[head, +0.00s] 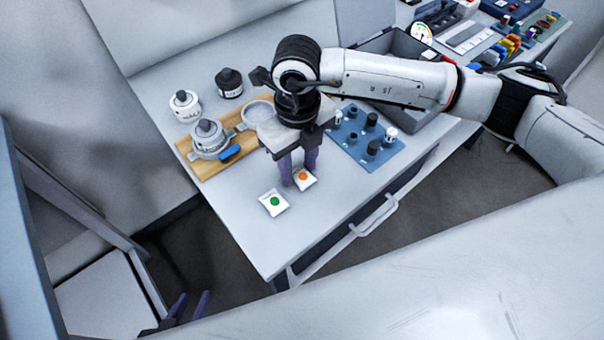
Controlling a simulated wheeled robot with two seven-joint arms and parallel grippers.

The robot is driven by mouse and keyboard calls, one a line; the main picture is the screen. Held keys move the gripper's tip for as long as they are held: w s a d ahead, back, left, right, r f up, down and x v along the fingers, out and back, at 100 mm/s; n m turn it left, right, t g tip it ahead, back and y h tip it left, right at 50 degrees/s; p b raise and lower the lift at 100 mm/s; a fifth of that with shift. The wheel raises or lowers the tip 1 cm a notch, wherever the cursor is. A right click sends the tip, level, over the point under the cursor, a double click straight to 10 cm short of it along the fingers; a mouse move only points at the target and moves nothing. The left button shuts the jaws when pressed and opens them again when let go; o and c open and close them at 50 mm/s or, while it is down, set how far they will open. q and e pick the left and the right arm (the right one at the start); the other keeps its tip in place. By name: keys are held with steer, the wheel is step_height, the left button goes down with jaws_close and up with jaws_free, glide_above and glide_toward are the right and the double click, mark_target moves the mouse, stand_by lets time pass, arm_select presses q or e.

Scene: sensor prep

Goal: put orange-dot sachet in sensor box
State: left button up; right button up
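The orange-dot sachet (302,178), small and white, lies flat near the front of the white worktop. My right gripper (299,180) points down over it, its purple fingers apart. The fingertips are close to the sachet; I cannot tell whether they touch it. My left gripper (190,306) is low at the bottom left, away from the worktop, fingers apart and empty. An open dark grey case (400,45) stands at the back, partly hidden by my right arm; I cannot tell whether it is the sensor box.
A green-dot sachet (274,202) lies just left of the orange one. A wooden board (205,172) holds round metal parts and a blue item. A blue mat (373,158) carries several small cylinders. White (186,106) and black (229,83) bottles stand behind. The front worktop corner is clear.

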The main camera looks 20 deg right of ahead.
steer(key=c, duration=0.8)
arm_select(q)
steer(key=shift+s+f, duration=0.15)
steer(key=shift+s, duration=0.15)
arm_select(e)
steer(key=shift+o, duration=0.2)
steer(key=shift+r, duration=0.1)
